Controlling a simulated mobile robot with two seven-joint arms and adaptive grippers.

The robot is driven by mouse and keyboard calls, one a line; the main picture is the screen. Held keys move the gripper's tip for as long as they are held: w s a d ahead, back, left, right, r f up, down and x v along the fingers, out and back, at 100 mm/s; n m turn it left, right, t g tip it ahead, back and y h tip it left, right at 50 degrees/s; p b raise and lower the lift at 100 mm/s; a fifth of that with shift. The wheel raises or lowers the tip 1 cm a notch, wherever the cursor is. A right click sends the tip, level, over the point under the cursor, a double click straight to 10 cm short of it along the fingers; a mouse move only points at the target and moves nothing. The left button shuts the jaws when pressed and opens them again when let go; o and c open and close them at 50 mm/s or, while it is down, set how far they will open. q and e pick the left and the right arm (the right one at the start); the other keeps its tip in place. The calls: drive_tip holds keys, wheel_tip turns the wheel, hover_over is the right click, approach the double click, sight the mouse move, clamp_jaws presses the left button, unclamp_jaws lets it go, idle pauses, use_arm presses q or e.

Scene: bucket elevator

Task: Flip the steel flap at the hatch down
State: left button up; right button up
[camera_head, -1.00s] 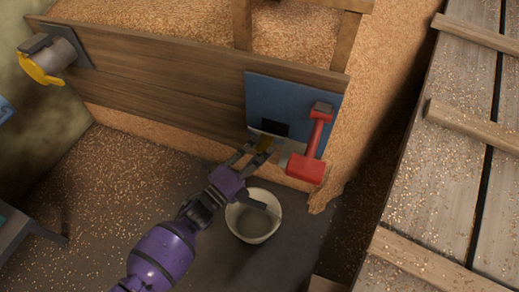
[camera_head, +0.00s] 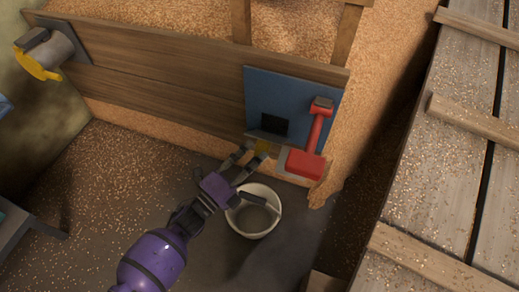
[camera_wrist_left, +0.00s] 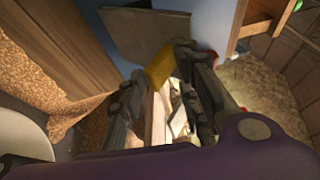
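The blue hatch plate (camera_head: 290,90) is set in the plank wall, with a dark opening (camera_head: 274,124). The pale steel flap (camera_head: 278,150) projects below the opening, with a yellow tab (camera_head: 262,147) at its front. In the left wrist view a grey plate (camera_wrist_left: 150,36), apparently the flap, has the yellow tab (camera_wrist_left: 158,65) at its near edge. My left gripper (camera_head: 252,156) is at the tab with its fingers spread apart. In the wrist view the tab lies between the fingertips (camera_wrist_left: 157,68); firm contact is hard to tell. My right gripper is not in view.
A red lever (camera_head: 311,145) stands close right of the flap. A pale bucket (camera_head: 240,223) stands on the floor below, partly under my gripper. A grey spout with a yellow cover (camera_head: 37,64) is at upper left. Grain-strewn planks (camera_head: 440,170) fill the right side.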

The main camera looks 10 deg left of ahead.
use_arm(q)
drive_tip(key=r+v, duration=0.1)
drive_tip(key=v, duration=0.7)
drive_tip(key=shift+s+a+f, duration=0.25)
drive_tip(key=shift+s+a, duration=0.05)
